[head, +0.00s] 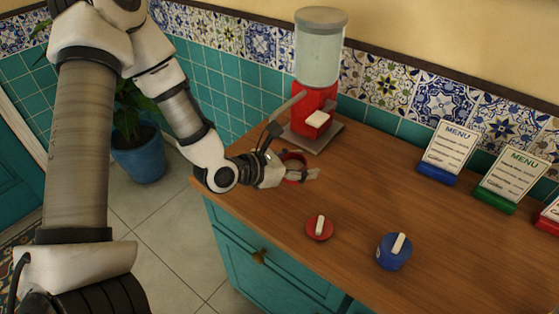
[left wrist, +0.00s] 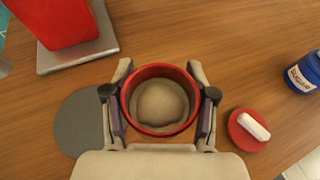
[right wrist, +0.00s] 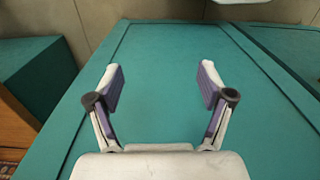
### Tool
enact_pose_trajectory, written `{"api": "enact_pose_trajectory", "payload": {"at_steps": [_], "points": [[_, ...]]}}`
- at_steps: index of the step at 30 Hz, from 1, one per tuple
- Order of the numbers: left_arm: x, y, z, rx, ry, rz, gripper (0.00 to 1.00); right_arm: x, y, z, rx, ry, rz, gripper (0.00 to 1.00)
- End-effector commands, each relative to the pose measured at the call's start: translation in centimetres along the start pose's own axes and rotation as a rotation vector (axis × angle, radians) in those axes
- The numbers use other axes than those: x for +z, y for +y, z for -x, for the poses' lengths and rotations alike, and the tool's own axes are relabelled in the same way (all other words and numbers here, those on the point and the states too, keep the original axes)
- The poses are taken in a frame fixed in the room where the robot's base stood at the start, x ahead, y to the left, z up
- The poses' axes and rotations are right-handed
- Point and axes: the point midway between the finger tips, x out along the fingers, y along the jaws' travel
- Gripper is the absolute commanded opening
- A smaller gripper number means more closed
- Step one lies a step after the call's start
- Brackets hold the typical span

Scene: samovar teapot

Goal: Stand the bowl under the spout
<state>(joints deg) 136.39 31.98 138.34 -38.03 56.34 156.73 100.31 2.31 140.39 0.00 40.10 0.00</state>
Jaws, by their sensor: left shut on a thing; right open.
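The red bowl (head: 293,160) is in front of the red dispenser (head: 312,104) in the head view. The left wrist view shows the bowl (left wrist: 160,73) from above, upright, with a pale rounded mound inside. My left gripper (head: 298,173) has its fingers closed on opposite sides of the bowl. I cannot tell whether the bowl touches the counter. The dispenser has a clear tank and a pale block (head: 317,119) on its front; no spout opening shows clearly. It stands on a grey plate (head: 325,137); the bowl is off this plate. My right gripper (right wrist: 163,85) is open and empty, facing teal cabinet panels.
A red lid (head: 319,229) with a white handle lies on the wooden counter, near a blue sugar jar (head: 393,252). A flat grey disc (left wrist: 80,122) lies beside the bowl. Menu stands (head: 447,153) line the back right. The counter's middle is clear.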

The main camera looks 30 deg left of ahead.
Motion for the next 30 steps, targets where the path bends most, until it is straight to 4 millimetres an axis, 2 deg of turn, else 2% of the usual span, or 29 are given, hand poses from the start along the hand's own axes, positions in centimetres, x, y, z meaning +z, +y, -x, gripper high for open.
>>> {"api": "enact_pose_trajectory", "payload": {"at_steps": [1,3,6,9,11,17,28,29,30], "points": [[0.4,1.7,0.3,0.009,-0.005,0.006,0.08,0.0,0.0,1.1,0.000,0.000,0.000,0.80],[0.3,4.0,0.3,0.009,-0.005,0.005,0.08,0.0,0.0,1.8,0.000,0.000,0.000,0.80],[-0.1,6.8,0.2,0.008,-0.002,0.001,0.08,0.0,0.0,2.4,0.000,0.000,0.001,0.80],[-0.5,8.6,0.1,0.004,-0.001,0.000,0.08,0.0,0.0,2.6,0.000,0.000,0.001,0.80],[-0.9,9.1,-0.1,0.003,0.002,-0.002,0.08,0.0,0.0,2.6,0.000,0.000,0.001,0.80],[-3.9,9.2,-1.3,0.001,0.005,-0.003,0.08,0.0,0.0,2.2,0.000,-0.001,0.000,0.80],[-4.5,9.2,-1.6,0.001,0.001,-0.002,0.08,0.0,0.0,1.7,0.000,0.000,0.000,0.80],[-4.4,9.1,-1.5,0.001,0.001,-0.001,0.64,0.0,0.0,1.8,0.000,-0.001,0.000,0.80],[-4.3,9.1,-1.5,0.001,0.001,-0.001,0.78,0.0,0.0,1.9,0.000,-0.001,0.000,0.80]]}}
